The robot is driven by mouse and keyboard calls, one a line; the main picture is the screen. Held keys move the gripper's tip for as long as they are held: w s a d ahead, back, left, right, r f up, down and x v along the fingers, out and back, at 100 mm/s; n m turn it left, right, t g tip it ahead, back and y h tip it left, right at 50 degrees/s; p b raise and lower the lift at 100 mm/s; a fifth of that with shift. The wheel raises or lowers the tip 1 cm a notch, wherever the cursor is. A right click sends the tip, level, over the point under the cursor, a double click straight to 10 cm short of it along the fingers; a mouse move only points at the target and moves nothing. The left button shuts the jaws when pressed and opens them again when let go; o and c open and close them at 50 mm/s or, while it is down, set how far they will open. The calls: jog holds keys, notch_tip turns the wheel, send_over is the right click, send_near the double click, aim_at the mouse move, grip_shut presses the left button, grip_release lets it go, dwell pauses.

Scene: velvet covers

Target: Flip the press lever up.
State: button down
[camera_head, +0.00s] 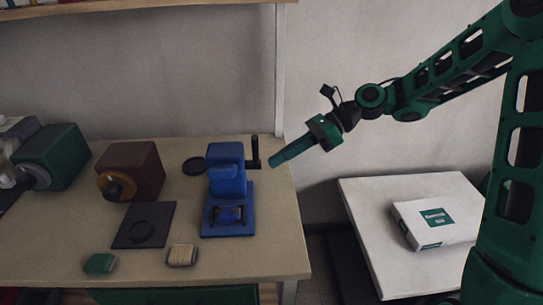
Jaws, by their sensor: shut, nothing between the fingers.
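The blue press (228,190) stands on the right part of the table. A thin black upright bar (255,148) shows just behind and right of it; it looks like the press lever, though where it joins the press is hidden. My gripper (274,160) is shut and empty, its green fingers pointing down and left. In the picture the fingertips are just right of the bar's lower end. I cannot tell whether they touch it.
The beige table (215,262) also holds a dark red machine (135,170), a green machine (55,155), a black pad (145,224), a green block (100,263) and a beige block (182,255). A white box (436,222) lies on a low white table (372,230) at right.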

jog(key=w+d+r, duration=0.1)
jog(key=w+d, duration=0.2)
jog(key=d, duration=0.3)
jog(key=shift+w+r, duration=0.15)
jog(key=shift+w, duration=0.05)
jog(key=s+d+f+n+t+h, duration=0.15)
jog(key=s+d+n+h, duration=0.3)
jog(key=d, duration=0.55)
jog(key=s+d+f+n+t+h, duration=0.1)
jog(key=s+d+n+t+h, duration=0.2)
jog(key=s+d, duration=0.5)
jog(key=s+d+n+g+h, duration=0.2)
jog(key=s+d+n+h, duration=0.2)
jog(key=s+d, duration=0.9)
jog(key=s+n, duration=0.1)
jog(key=s, duration=0.3)
jog(key=shift+d+r, duration=0.2)
jog(key=shift+d, duration=0.05)
jog(key=shift+w+a, duration=0.1)
